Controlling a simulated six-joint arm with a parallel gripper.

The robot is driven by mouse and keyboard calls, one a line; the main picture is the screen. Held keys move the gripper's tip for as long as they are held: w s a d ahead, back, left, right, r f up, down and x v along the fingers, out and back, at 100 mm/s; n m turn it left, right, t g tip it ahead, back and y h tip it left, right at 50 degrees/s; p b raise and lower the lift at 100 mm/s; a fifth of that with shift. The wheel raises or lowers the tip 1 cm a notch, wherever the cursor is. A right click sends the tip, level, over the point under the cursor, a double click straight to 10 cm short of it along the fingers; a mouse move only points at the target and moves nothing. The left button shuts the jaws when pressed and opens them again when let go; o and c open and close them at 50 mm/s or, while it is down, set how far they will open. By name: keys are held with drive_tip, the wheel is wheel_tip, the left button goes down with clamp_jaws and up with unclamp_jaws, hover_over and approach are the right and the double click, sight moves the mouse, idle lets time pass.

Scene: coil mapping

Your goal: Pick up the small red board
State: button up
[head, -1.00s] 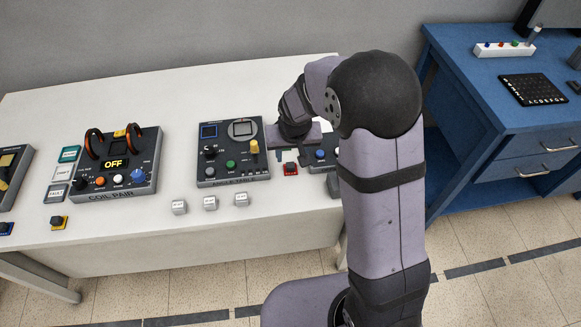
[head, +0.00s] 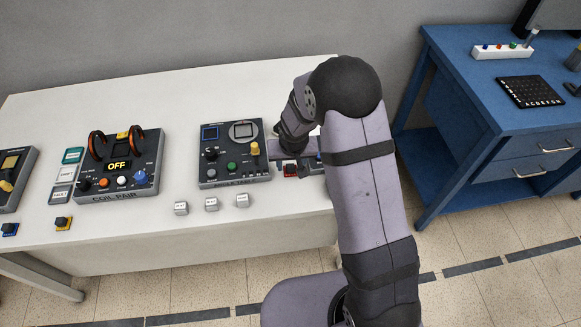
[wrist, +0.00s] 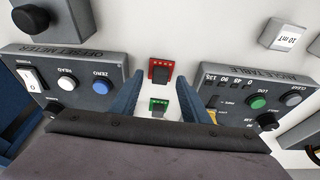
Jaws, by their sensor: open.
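The small red board (head: 290,170) lies on the white table (head: 130,232), in the gap between two dark panels. It also shows in the wrist view as a red square with a dark part on it (wrist: 161,71). My gripper (wrist: 157,103) is open, its two blue fingers apart, and holds nothing. The red board lies beyond the fingertips, about in line with the gap between them. A small green board (wrist: 158,107) shows between the fingers. My arm partly covers this area in the head view.
The angle table panel (wrist: 245,100) and the offset meter panel (wrist: 70,78) flank the gap closely. Several small white blocks (head: 211,204) stand near the table's front edge. The coil pair unit (head: 118,165) is farther left. A blue desk (head: 480,115) stands at right.

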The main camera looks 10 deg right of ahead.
sight(291, 167)
drive_tip(key=shift+w+f, duration=0.1)
drive_tip(key=shift+f, duration=0.3)
drive_tip(key=shift+c, duration=0.7)
clamp_jaws()
drive_tip(key=shift+r, duration=0.15)
wheel_tip(291, 167, up, 10)
drive_tip(key=b, duration=0.1)
drive_tip(key=shift+b, duration=0.35)
drive_tip(key=w+d+p, duration=0.7)
drive_tip(key=w+d, duration=0.4)
drive_tip(key=w, duration=0.4)
drive_tip(key=shift+w+d+p, duration=0.15)
drive_tip(key=shift+d+p, duration=0.1)
drive_tip(key=shift+p, duration=0.05)
